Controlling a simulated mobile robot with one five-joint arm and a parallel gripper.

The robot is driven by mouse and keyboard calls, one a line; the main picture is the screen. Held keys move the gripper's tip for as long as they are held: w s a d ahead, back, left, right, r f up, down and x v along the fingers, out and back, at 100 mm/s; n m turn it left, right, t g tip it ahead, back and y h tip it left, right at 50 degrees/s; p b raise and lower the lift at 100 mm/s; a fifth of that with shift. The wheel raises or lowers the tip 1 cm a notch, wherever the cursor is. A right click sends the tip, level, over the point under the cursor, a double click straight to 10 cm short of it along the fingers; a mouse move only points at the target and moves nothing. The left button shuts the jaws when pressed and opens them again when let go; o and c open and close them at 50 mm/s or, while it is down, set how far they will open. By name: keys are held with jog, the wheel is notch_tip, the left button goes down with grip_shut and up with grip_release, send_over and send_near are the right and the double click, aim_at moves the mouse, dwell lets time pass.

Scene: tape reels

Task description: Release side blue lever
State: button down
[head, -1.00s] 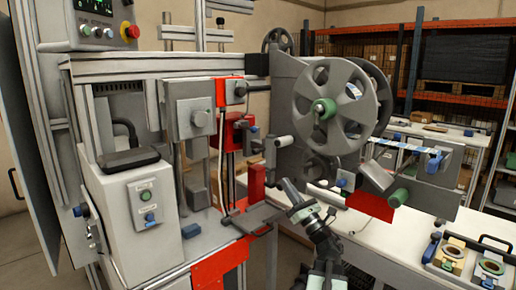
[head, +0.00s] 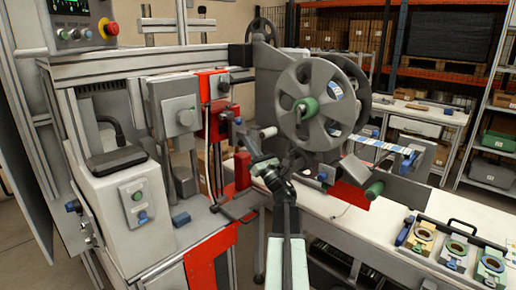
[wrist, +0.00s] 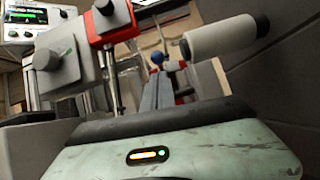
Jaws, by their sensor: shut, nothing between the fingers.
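A small blue knob (head: 238,120), apparently the end of the side lever, sits on the right of the red machine column in the head view. It also shows as a blue ball (wrist: 157,57) in the wrist view, just beyond my fingertips. My gripper (head: 244,138) is raised towards it from below. In the wrist view my gripper (wrist: 157,76) is shut and empty, its dark fingers together and pointing at the ball. I cannot tell whether they touch it. The lever's shaft is mostly hidden.
A white roller (wrist: 225,38) sticks out close to the right of my fingers. The large grey reel (head: 322,105) stands to the right in the head view. Grey and red machine blocks (head: 180,115) stand to the left.

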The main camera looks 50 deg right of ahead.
jog(key=shift+p+x, duration=0.8)
jog(key=shift+x, duration=1.45)
jog(key=shift+s+r+p, duration=0.2)
jog(key=shift+r+p, duration=0.8)
jog(key=shift+f+b, duration=0.3)
jog(key=shift+b, duration=0.05)
notch_tip(320, 180, down, 2)
jog(key=shift+w+f+b, duration=0.15)
jog(key=shift+w+b, duration=0.05)
jog(key=shift+b, duration=0.95)
jog(key=b+v, duration=1)
jog(key=v, duration=0.9)
jog(key=shift+s+b, duration=0.3)
jog(key=shift+s, duration=0.15)
jog(key=shift+a, duration=0.1)
